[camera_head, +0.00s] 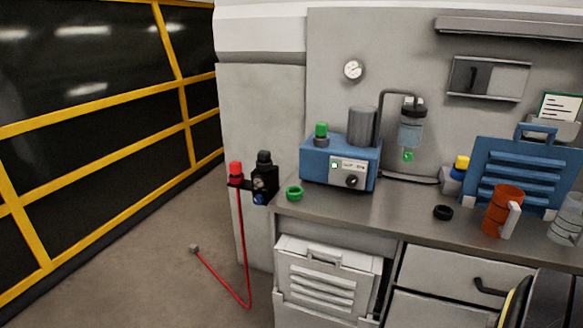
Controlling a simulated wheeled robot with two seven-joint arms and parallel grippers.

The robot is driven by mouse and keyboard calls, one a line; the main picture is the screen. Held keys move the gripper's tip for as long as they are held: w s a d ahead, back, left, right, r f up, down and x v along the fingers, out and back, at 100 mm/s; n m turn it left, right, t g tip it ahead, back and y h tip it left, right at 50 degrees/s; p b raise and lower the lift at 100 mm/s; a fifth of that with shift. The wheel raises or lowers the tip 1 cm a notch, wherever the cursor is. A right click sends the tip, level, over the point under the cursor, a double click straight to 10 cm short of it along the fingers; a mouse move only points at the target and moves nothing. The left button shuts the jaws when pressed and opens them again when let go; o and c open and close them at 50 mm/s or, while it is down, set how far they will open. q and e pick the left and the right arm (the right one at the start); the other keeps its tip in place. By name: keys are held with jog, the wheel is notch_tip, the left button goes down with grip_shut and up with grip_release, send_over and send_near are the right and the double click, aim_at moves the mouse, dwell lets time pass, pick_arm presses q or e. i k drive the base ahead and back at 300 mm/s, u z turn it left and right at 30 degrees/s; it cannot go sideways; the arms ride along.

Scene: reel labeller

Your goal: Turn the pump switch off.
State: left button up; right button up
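The pump appears to be the blue box (325,168) on the left part of the grey worktop (400,208). Its front has a pale label panel with small print that I cannot read clearly. A green-capped fitting (321,132) and a grey cylinder (362,127) stand on top of the box. Neither of my grippers shows.
A green ring (294,192) lies left of the box, a black ring (443,212) to its right. An orange mug (503,210) and a blue louvred panel (522,168) stand further right. Red and black fittings (262,178) with a red hose are at the left. Worktop before the box is clear.

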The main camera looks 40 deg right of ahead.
aim_at(351, 181)
jog(key=z, duration=0.5)
jog(key=i, duration=1.4)
jog(key=z, duration=1.05)
